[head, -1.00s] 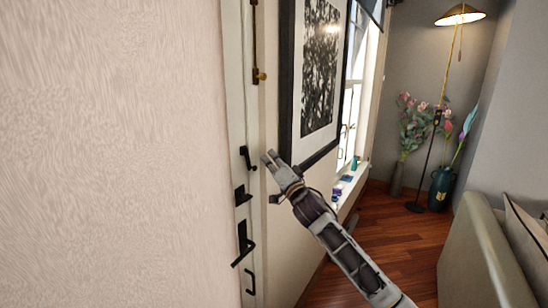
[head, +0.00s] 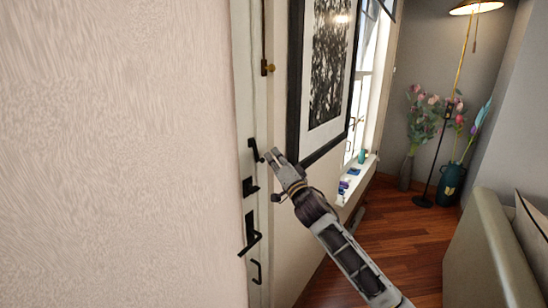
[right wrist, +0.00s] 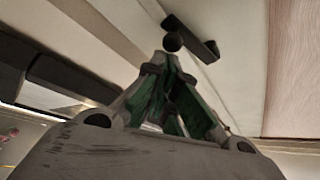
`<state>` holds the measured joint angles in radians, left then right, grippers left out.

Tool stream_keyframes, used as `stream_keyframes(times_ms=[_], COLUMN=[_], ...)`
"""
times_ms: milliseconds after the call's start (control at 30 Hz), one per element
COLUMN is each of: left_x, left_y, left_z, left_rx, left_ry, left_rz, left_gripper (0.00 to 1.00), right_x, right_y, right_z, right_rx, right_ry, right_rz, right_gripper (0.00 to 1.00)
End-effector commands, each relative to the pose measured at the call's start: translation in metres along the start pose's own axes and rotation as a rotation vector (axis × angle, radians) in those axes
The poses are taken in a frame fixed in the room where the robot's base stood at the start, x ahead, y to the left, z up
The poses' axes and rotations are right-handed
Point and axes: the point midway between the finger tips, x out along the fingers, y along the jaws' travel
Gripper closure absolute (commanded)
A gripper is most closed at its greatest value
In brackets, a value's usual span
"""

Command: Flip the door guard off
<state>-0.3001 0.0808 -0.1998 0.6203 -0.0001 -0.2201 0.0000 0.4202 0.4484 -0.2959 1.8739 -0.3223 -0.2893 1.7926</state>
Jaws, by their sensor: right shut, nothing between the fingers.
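The door guard (head: 254,150) is a small black bar on the white door edge, left of my right gripper in the head view. In the right wrist view the black bar with a round knob (right wrist: 190,37) is just beyond the fingertips and appears to be the guard. My right gripper (head: 273,156) is shut and empty, with its tips just right of the guard's lower half. A small gap seems to show between them; contact is not clear. The fingers also show in the right wrist view (right wrist: 158,62). My left gripper is out of view.
Below the guard are a black latch (head: 249,187) and a door handle (head: 250,236). A framed picture (head: 322,75) hangs close to the right of my gripper. A sofa (head: 485,250) stands at the right. Wooden floor (head: 393,235) lies open between.

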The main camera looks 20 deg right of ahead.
Motion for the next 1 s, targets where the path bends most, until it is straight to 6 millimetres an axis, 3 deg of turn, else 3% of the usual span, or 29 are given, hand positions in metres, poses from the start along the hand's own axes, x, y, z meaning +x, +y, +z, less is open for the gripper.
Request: stream_keyframes(times_ms=[600,1000], left_x=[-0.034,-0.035], left_y=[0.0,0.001], left_z=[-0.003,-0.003], left_rx=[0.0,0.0], left_ry=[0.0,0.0], left_rz=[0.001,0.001], left_gripper=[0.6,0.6], right_x=[-0.003,-0.008], right_y=[-0.004,-0.003], right_z=[0.005,0.013], right_rx=[0.195,0.213], right_ry=[0.0,-0.002], right_rz=[0.121,0.134], right_gripper=[1.0,1.0])
